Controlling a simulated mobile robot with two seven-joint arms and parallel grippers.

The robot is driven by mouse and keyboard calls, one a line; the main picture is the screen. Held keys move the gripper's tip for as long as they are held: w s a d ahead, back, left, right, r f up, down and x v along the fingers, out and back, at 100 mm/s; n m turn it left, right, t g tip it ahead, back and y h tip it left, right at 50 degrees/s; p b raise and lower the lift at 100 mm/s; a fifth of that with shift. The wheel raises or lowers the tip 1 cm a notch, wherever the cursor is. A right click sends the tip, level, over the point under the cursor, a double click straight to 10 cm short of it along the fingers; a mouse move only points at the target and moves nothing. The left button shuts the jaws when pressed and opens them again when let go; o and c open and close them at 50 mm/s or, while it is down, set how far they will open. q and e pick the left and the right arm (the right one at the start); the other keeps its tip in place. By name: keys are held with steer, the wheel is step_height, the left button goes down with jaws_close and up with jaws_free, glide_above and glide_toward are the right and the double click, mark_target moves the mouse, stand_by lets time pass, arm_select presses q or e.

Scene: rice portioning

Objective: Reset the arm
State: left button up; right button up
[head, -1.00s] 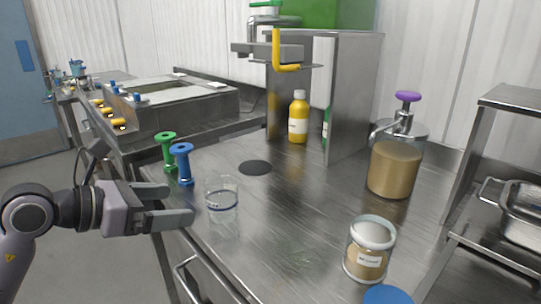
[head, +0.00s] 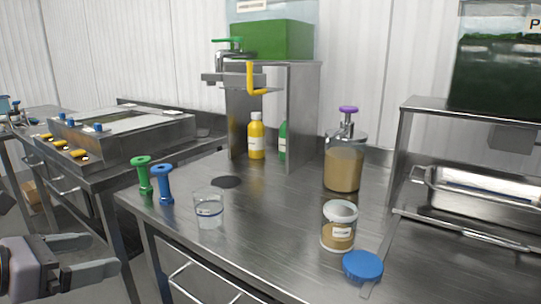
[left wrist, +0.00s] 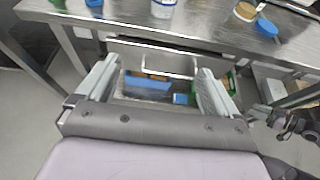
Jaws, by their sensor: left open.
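My left gripper (head: 92,255) is at the lower left of the head view, left of the steel table's front edge and apart from everything on it. In the left wrist view its two fingers (left wrist: 150,92) are spread with nothing between them, facing the drawer area under the tabletop. A clear cup (head: 209,212) stands on the steel table (head: 265,225) near its left front edge. The other gripper does not show in the head view; a dark jointed gripper-like part (left wrist: 290,122) at the right of the left wrist view is unclear.
A green spool (head: 143,176) and a blue spool (head: 164,185) stand at the table's left corner. A labelled jar (head: 339,232), a blue lid (head: 362,265) and a purple-topped pump dispenser (head: 344,165) stand to the right. A yellow bottle (head: 256,140) is by the steel stand. Floor space lies left of the table.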

arm_select(q)
steer(key=s+d+n+t+h+p, duration=0.2)
steer(key=d+n+t+h+p, duration=0.15)
steer(key=d+n+h, duration=0.6)
steer(key=s+a+f+n+t+y+p, duration=0.1)
steer(key=a+f+n+y+p, duration=0.1)
steer(key=f+n+y, duration=0.8)
steer(key=s+a+f+n+t+y+p, duration=0.15)
steer(key=f+n+y, duration=0.3)
steer(key=n, duration=0.95)
steer(key=s+d+f+n+g+p, duration=0.1)
steer(key=s+d+f+n+g, duration=0.1)
steer(key=f, duration=0.4)
steer(key=s+d+f+n+g+p, duration=0.1)
steer(key=s+d+f+n+g, duration=0.2)
steer(key=s+f+n+g, duration=0.1)
steer(key=s+f+g, duration=0.1)
steer(key=s+f, duration=0.1)
steer(key=s, duration=0.1)
steer(key=shift+f, duration=0.4)
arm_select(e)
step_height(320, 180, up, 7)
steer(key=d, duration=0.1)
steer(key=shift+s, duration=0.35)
